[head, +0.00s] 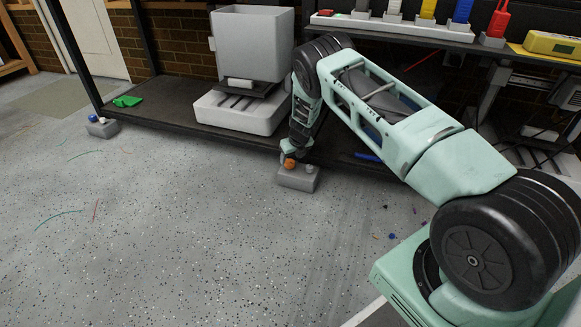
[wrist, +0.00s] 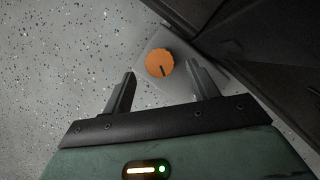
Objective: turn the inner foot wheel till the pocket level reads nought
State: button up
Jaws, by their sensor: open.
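The orange foot wheel (head: 290,163) sits on a light grey foot block (head: 298,180) by the front edge of the low dark shelf. It also shows in the wrist view as a ribbed orange knob (wrist: 159,62) with a dark mark pointing towards my gripper. My gripper (wrist: 161,73) is open and empty. Its fingertips lie left and right of the wheel, with gaps on both sides; I cannot tell its height above the wheel. I cannot surely identify the pocket level; a yellow device (head: 552,45) lies on the upper bench, its reading too small to tell.
A white-grey printer-like machine (head: 250,60) stands on the low dark shelf (head: 160,97). Another foot block with a blue wheel (head: 93,118) is at the shelf's left corner, near a green item (head: 127,101). The speckled floor in front is mostly clear, with thin coloured scraps.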

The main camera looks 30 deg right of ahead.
aim_at(289, 162)
jog(key=shift+b+x, duration=0.65)
jog(key=shift+x, duration=0.95)
jog(key=c, duration=1)
jog(key=shift+a+r+m+p, duration=0.15)
jog(key=shift+m+p, duration=0.25)
jog(key=shift+p, duration=0.1)
jog(key=shift+h+p, duration=0.3)
jog(key=shift+m+p, duration=0.4)
jog(key=shift+m, duration=0.4)
jog(key=shift+w+a+m+h, duration=0.1)
jog(key=shift+m+h, duration=0.7)
jog(key=shift+m, duration=0.9)
jog(key=shift+g, duration=0.3)
